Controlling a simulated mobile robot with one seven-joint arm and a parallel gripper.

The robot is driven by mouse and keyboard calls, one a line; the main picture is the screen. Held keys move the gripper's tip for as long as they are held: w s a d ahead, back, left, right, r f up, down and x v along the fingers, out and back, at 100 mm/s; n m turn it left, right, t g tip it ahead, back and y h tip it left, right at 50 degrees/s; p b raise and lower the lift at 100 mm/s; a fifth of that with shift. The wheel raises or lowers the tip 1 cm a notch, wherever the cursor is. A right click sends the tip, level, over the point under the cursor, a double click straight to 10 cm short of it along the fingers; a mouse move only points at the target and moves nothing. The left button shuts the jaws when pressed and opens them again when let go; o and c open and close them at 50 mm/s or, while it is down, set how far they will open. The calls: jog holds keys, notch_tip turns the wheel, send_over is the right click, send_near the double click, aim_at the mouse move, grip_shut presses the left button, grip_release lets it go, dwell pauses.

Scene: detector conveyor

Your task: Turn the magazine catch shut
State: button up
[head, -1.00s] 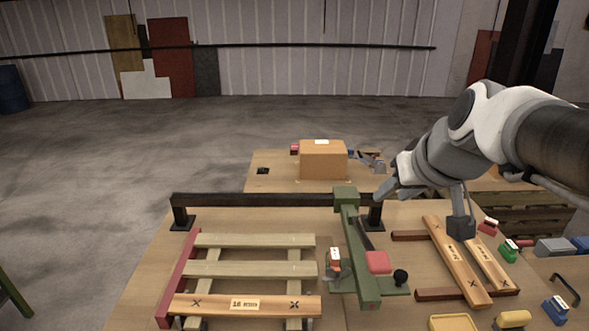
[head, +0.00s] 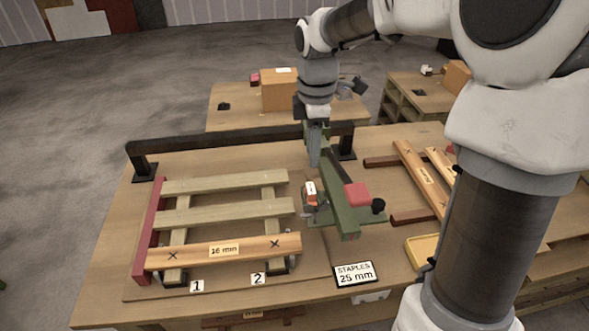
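The green stapling machine (head: 340,209) stands on the work table, right of the pallet frame. A red block (head: 357,195) and a black knob (head: 378,206) sit at its near right side. A small orange and white part (head: 311,193) is at its left side. I cannot tell which of these is the magazine catch, or how it is turned. My gripper (head: 314,160) points down over the far part of the green machine, hiding some of it. Its fingers look like one narrow grey piece, so I cannot tell if they are apart, or if they touch the machine.
The pallet frame (head: 223,213) with a "16 mm" plank (head: 215,252) lies to the left. A black rail (head: 228,141) runs behind it. A "STAPLES 25 mm" sign (head: 353,273) stands in front. A yellow tray (head: 423,250) and brown beams (head: 420,176) are at right.

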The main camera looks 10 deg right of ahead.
aim_at(309, 205)
jog(key=shift+n, duration=0.3)
notch_tip(309, 205, down, 18)
jog(key=shift+s+a+r+b, duration=0.1)
jog(key=shift+r+b, duration=0.1)
jog(key=shift+b, duration=1)
grip_shut()
